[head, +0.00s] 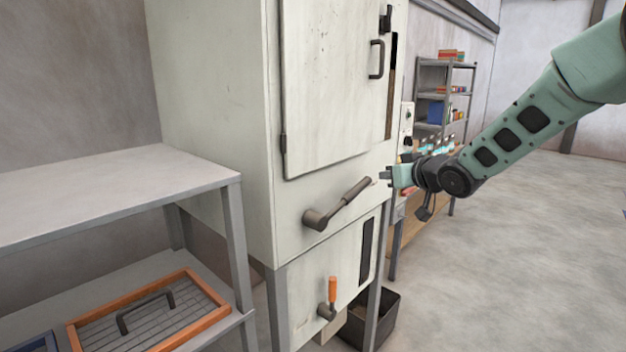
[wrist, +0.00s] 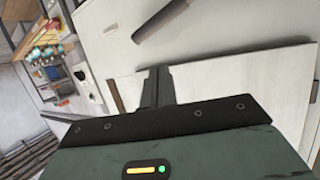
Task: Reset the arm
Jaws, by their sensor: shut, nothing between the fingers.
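My arm reaches in from the right in the head view, with my gripper (head: 384,175) at its end, pointing left towards the front of the pale machine cabinet (head: 215,130). The gripper is just right of the tip of the grey lever handle (head: 343,203) and looks apart from it. In the wrist view the fingers of my gripper (wrist: 157,84) are together and empty. The lever handle (wrist: 160,20) shows above them in that view. The cabinet's upper door (head: 335,90) is shut.
A lower lever with an orange grip (head: 332,290) sits below, above a dark bin (head: 372,318). A grey table (head: 110,190) with an orange-framed tray (head: 150,315) on its lower shelf stands left. Shelving (head: 445,90) is behind. The floor (head: 530,230) at right is clear.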

